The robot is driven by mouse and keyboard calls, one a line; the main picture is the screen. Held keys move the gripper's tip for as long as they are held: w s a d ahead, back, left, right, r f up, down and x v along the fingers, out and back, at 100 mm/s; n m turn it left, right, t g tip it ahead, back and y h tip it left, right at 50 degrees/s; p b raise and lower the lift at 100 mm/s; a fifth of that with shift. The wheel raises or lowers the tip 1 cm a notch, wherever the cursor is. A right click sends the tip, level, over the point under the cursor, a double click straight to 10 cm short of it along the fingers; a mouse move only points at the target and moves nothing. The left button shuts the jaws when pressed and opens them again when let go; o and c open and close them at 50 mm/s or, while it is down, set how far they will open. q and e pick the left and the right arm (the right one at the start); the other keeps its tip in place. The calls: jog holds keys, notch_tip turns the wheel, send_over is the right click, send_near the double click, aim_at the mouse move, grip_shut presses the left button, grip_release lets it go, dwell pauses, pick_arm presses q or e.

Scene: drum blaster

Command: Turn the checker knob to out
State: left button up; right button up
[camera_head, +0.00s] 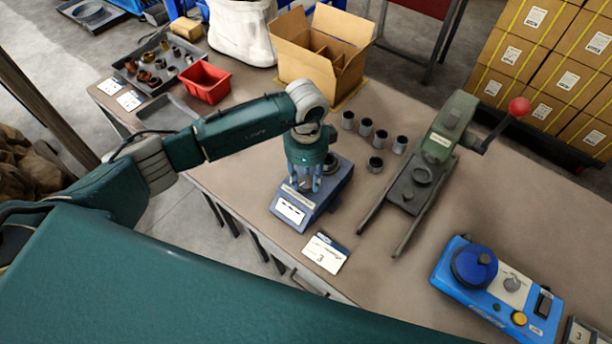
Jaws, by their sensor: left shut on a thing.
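The checker is a small blue-grey box (328,197) with a white label on its sloped front, near the front edge of the table. A round dark part (331,163) on its top shows just behind my gripper. My left gripper (304,187) points down at the front of the box, its fingers close together and shut on the knob there. The fingers hide the knob, so I cannot see its setting. My right gripper is not in view.
Several small dark cups (366,127) stand behind the box. A green press (436,152) with a red-balled lever is to the right, and a blue device (452,284) with a round knob is further right. A card (325,253) lies in front. A cardboard box (318,50) stands behind.

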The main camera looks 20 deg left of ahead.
aim_at(306, 181)
pick_arm(q)
jog(key=shift+w+r+n, duration=0.1)
jog(key=shift+n, duration=1.1)
jog(key=shift+p, duration=0.3)
jog(key=o, duration=1.1)
jog(key=shift+o, duration=0.2)
notch_tip(306, 181, up, 12)
